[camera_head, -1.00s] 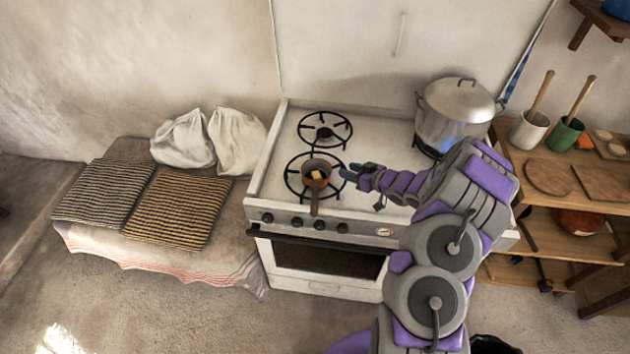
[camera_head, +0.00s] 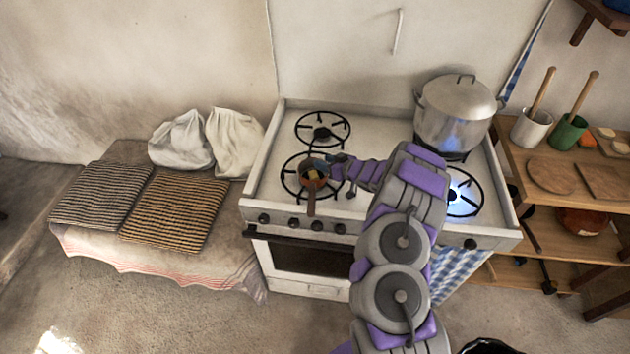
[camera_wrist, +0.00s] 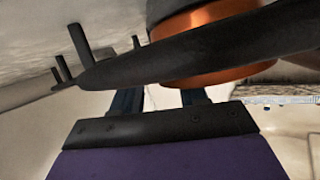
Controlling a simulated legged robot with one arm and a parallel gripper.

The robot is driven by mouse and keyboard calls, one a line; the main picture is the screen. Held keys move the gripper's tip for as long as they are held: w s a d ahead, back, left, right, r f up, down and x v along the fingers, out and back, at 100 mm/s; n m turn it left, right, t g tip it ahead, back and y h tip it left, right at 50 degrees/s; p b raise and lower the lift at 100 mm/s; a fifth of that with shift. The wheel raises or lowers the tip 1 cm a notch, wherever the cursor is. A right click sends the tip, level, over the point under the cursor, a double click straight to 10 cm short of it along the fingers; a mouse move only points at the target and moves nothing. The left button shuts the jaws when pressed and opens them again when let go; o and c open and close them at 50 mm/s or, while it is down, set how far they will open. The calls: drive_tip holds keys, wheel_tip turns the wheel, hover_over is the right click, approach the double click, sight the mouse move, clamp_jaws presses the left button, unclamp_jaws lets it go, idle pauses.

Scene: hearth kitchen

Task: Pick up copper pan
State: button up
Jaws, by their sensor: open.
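The small copper pan (camera_head: 311,187) sits on the front-left burner (camera_head: 290,180) of the white stove, its handle (camera_head: 311,206) pointing to the stove's front. Something yellowish lies in it. My gripper (camera_head: 328,164) is at the pan's right rear side, partly overlapping its rim in the head view. In the wrist view the pan's copper wall (camera_wrist: 215,75) is close beyond the two blue fingers (camera_wrist: 160,100), which are apart with a gap between them. A dark bar crosses in front of the copper. I cannot tell whether the fingers touch the pan.
A large lidded pot (camera_head: 455,115) stands on the back-right burner. The front-right burner (camera_head: 460,192) shows a blue flame. A wooden shelf (camera_head: 535,185) with mortars is at the right. A bench with striped cushions (camera_head: 176,210) is at the left.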

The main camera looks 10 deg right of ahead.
drive_tip(key=shift+w+a, duration=0.25)
drive_tip(key=shift+a, duration=0.35)
drive_tip(key=shift+d+f, duration=0.1)
drive_tip(key=shift+d, duration=0.1)
clamp_jaws()
